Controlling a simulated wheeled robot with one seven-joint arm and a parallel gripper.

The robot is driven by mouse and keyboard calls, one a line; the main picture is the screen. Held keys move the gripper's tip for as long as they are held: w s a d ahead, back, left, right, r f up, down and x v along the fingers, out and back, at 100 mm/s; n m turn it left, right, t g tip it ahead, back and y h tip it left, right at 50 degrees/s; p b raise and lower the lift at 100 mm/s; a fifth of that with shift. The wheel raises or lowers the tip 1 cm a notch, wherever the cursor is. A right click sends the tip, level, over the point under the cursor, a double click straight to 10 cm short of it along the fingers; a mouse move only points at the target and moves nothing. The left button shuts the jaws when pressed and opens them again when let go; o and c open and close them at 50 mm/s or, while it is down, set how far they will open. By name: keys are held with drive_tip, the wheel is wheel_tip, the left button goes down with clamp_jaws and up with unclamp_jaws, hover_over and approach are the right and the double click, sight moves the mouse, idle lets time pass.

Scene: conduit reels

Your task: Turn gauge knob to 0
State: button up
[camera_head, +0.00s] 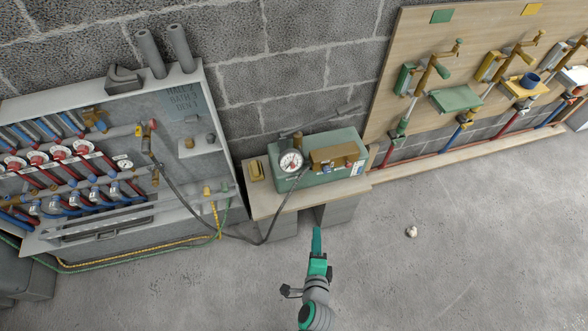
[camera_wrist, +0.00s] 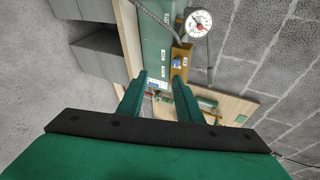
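A round white-faced gauge (camera_head: 291,162) with a red mark stands at the left front of a green pump box (camera_head: 316,181) on a low bench. It also shows at the top of the wrist view (camera_wrist: 199,23). A brass block (camera_head: 334,154) beside it carries a small blue knob (camera_head: 326,169), also visible in the wrist view (camera_wrist: 177,62). I cannot tell for sure which part is the gauge knob, and the dial numbers are too small to read. My gripper (camera_head: 317,232) is in front of and below the bench. In the wrist view its green fingers (camera_wrist: 159,78) are apart, with nothing held between them.
The wooden bench top (camera_head: 265,202) holds a small yellow-brown item (camera_head: 256,170) at left. A black hose (camera_head: 225,236) loops from the box to the left cabinet (camera_head: 216,110). A pipe board (camera_head: 420,30) stands at right. Open floor surrounds my arm, with a small pale object (camera_head: 411,231).

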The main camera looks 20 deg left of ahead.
drive_tip(key=w+a+r+m+y, duration=0.1)
drive_tip(key=w+a+m+y, duration=0.3)
drive_tip(key=w, duration=0.6)
drive_tip(key=m+g+y, duration=0.1)
drive_tip(key=m, duration=0.1)
approach(293, 167)
drive_tip(key=x, duration=0.8)
drive_tip(key=shift+w+a, duration=0.2)
drive_tip(key=shift+r, duration=0.1)
clamp_jaws()
